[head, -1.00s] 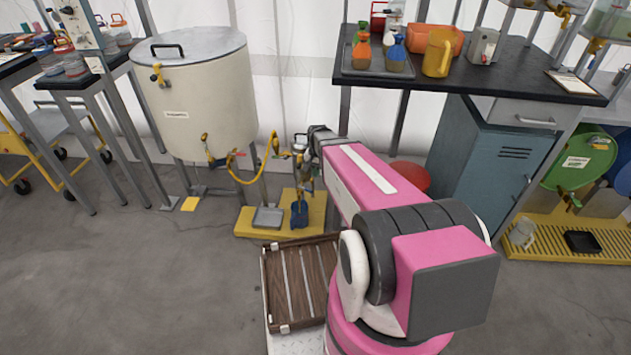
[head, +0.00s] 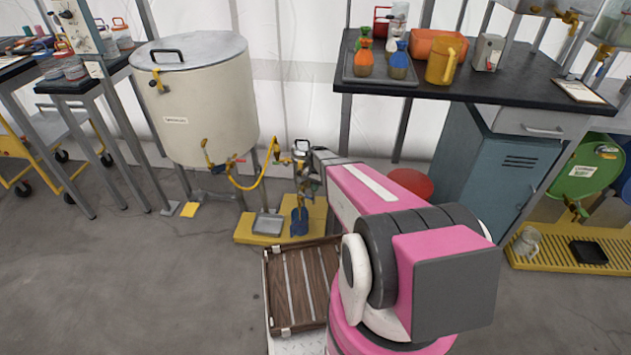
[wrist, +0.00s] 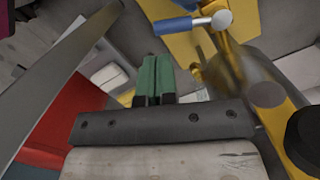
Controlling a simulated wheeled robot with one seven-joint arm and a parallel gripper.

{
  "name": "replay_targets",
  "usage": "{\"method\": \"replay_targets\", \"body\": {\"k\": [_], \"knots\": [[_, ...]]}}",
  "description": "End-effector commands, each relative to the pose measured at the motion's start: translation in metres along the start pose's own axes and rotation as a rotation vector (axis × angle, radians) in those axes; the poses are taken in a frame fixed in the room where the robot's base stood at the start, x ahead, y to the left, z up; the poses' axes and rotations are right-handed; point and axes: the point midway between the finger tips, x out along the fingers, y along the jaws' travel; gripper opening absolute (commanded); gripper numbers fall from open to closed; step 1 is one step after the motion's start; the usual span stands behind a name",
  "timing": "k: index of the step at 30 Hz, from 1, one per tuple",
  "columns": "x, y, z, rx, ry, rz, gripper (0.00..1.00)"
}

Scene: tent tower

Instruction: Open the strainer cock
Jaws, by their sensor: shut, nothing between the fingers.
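The strainer assembly (head: 300,150) stands over the yellow platform beside the tank, at the end of a yellow hose. My wrist is right beside it, and my fingers are hard to make out in the head view. In the wrist view my gripper (wrist: 153,82) is shut and empty, its green fingertips together. A blue-handled cock lever (wrist: 185,24) with a metal pivot lies beyond the fingertips, up and to the right, apart from them. A brass pipe body (wrist: 240,80) runs down the right side, close to the gripper. I cannot tell for sure whether this lever is the strainer cock.
The cream tank (head: 205,110) stands left of the strainer. The yellow platform (head: 245,228) carries a grey tray (head: 267,224) and a blue object (head: 299,220). A red round object (head: 412,183) and a dark bench (head: 470,75) are to the right.

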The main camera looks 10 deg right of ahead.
Motion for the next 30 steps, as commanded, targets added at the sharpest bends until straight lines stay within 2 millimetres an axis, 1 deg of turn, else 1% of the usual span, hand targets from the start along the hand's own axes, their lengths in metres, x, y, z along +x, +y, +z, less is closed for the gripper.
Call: {"method": "replay_targets", "body": {"k": [1,3,6,9,22,30], "knots": [[0.008,-0.001,-0.001,0.0,-0.001,0.001,0.0],[0.017,-0.001,-0.001,0.0,-0.001,0.001,0.0],[0.025,0.0,0.0,0.0,0.0,0.0,0.0],[0.03,0.0,0.0,0.0,0.0,0.0,0.0],[0.031,0.0,0.0,0.002,0.0,-0.001,0.0],[0.032,0.001,0.004,0.052,0.0,-0.007,0.0]]}}
